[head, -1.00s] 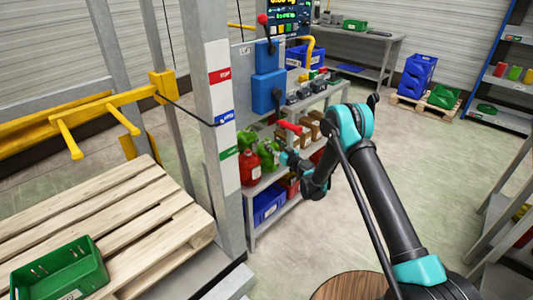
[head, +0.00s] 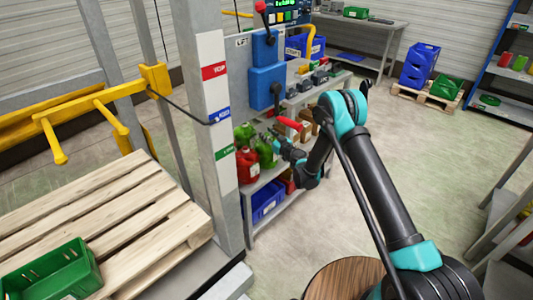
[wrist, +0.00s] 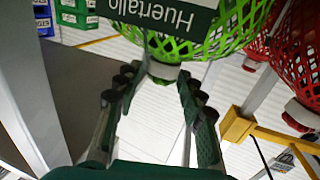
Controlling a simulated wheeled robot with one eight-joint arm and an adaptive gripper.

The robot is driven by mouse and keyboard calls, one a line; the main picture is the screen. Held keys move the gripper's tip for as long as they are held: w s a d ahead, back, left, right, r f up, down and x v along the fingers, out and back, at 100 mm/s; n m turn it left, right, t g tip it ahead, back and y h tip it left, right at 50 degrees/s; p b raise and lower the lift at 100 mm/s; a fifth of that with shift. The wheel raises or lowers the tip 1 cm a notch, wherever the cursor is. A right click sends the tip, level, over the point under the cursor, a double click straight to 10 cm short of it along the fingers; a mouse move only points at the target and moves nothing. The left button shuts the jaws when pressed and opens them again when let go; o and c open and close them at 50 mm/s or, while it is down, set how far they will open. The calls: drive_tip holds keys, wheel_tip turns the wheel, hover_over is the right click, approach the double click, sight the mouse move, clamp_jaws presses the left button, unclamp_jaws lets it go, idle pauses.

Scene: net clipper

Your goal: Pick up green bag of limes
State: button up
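A green net bag (head: 265,152) stands on the shelf of the grey rack in the head view. Another green one (head: 244,133) is behind it, and a red net bag (head: 247,165) is beside it at left. In the wrist view the green net (wrist: 215,38) fills the top, with an inverted label reading "Huertallo" (wrist: 175,14). Its contents are hard to make out. My gripper (wrist: 157,80) is open, its two fingers apart on either side of the pale clipped end of the net. In the head view my gripper (head: 274,141) is small, beside the green bag.
A grey post (head: 207,110) and blue machine box (head: 265,90) with red-knobbed levers stand near the bags. A wooden pallet (head: 150,225) with a green crate (head: 50,270) is at left. Floor at right is open.

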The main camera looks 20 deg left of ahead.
clamp_jaws()
drive_tip(key=shift+r, duration=0.1)
idle(0.3)
